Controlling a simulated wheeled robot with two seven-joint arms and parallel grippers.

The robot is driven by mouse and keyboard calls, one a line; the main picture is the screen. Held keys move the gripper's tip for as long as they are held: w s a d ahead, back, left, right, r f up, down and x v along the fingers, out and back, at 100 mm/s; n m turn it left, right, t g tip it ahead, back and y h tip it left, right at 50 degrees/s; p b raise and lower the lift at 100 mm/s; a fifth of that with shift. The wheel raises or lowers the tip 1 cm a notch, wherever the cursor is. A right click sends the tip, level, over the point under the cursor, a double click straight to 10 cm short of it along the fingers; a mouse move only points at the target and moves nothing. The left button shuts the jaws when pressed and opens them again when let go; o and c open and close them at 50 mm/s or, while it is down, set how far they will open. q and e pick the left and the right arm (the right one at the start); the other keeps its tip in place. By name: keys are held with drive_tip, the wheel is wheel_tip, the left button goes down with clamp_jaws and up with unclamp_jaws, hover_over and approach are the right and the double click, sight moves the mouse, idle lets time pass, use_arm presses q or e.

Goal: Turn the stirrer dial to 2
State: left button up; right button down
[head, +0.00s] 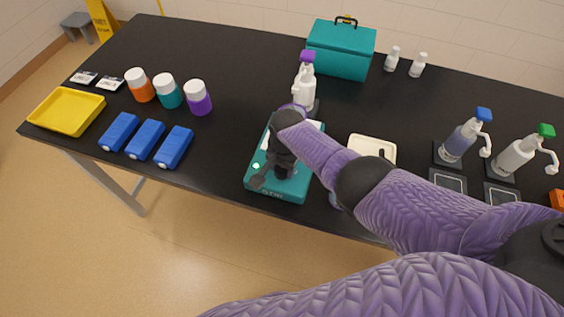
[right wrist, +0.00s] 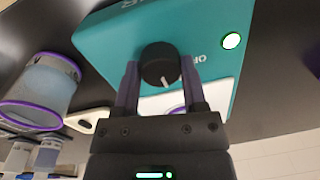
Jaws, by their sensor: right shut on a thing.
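The teal stirrer (head: 296,188) stands near the table's front edge in the head view, partly covered by my right arm. In the right wrist view the stirrer (right wrist: 110,38) shows its black round dial (right wrist: 158,62) with a white pointer mark, which points toward my gripper. A green light (right wrist: 231,40) glows beside partly readable lettering. My right gripper (right wrist: 160,85) is shut on the dial, one finger on each side. In the head view the right gripper (head: 270,178) is over the stirrer's front part. The number scale cannot be read. My left gripper is not in view.
A white pump bottle with a purple top (head: 304,88) stands behind the stirrer. A cream tray (head: 373,146) is to its right, with pump bottles (head: 462,138) beyond. Blue blocks (head: 146,140) and lidded jars (head: 198,98) are left. A clear purple-rimmed vessel (right wrist: 42,90) is near the gripper.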

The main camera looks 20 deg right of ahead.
sight(284, 171)
drive_tip(key=m, duration=0.3)
drive_tip(key=shift+r+p, duration=0.1)
drive_tip(key=shift+p, duration=0.3)
drive_tip(key=shift+m, duration=0.7)
drive_tip(key=shift+c, duration=0.7)
unclamp_jaws()
wheel_tip(284, 171, up, 10)
drive_tip(key=p, duration=0.8)
drive_tip(key=shift+s+d, duration=0.15)
drive_tip(key=shift+s, duration=0.1)
